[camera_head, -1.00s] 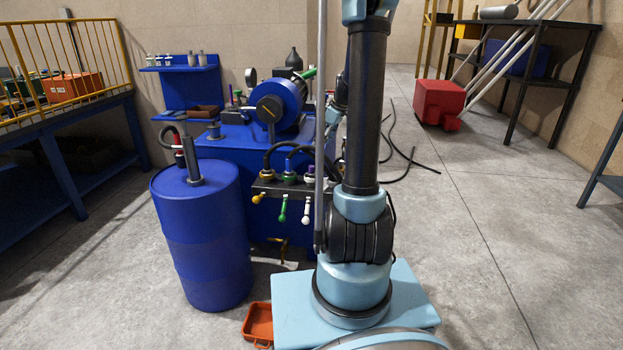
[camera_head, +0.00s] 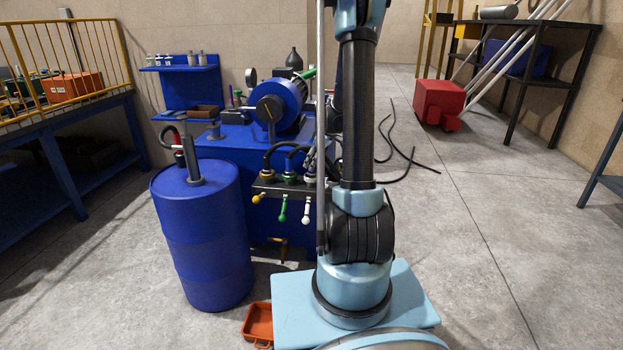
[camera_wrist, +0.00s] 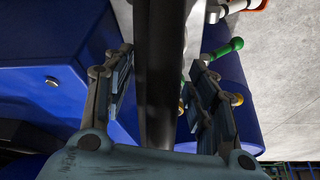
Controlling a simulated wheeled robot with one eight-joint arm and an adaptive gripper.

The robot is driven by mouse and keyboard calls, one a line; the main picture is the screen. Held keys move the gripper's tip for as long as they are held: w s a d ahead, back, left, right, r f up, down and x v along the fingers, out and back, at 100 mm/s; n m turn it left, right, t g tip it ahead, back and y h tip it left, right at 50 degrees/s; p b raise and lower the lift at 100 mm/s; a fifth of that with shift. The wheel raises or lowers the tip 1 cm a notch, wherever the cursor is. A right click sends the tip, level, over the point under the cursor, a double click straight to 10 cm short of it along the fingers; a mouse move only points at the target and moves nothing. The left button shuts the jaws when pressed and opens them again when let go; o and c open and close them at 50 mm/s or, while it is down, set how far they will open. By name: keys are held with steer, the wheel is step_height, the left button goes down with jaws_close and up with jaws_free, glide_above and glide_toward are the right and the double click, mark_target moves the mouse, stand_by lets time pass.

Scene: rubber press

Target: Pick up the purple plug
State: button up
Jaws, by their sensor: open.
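A small purple shape (camera_head: 238,96), perhaps the purple plug, stands on the blue machine (camera_head: 222,141) in the head view. It is too small there for its form to be clear. I cannot make out a purple plug in the wrist view. My gripper (camera_wrist: 160,82) is open in the wrist view, with its two fingers well apart. A dark, long shape (camera_wrist: 160,60) runs up the picture between the fingers; I cannot tell whether it is touched. In the head view my gripper is hidden behind my arm.
Levers with a yellow (camera_head: 257,198), a green (camera_head: 283,214) and a white handle (camera_head: 303,214) stick out from the machine's front. A blue barrel (camera_head: 205,240) stands at left. An orange tray (camera_head: 258,322) lies on the floor. Floor at right is mostly free.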

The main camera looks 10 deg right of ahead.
mark_target(312, 175)
steer(key=shift+x, duration=2)
steer(key=shift+d, duration=0.15)
steer(key=shift+c, duration=0.2)
steer(key=c, duration=1)
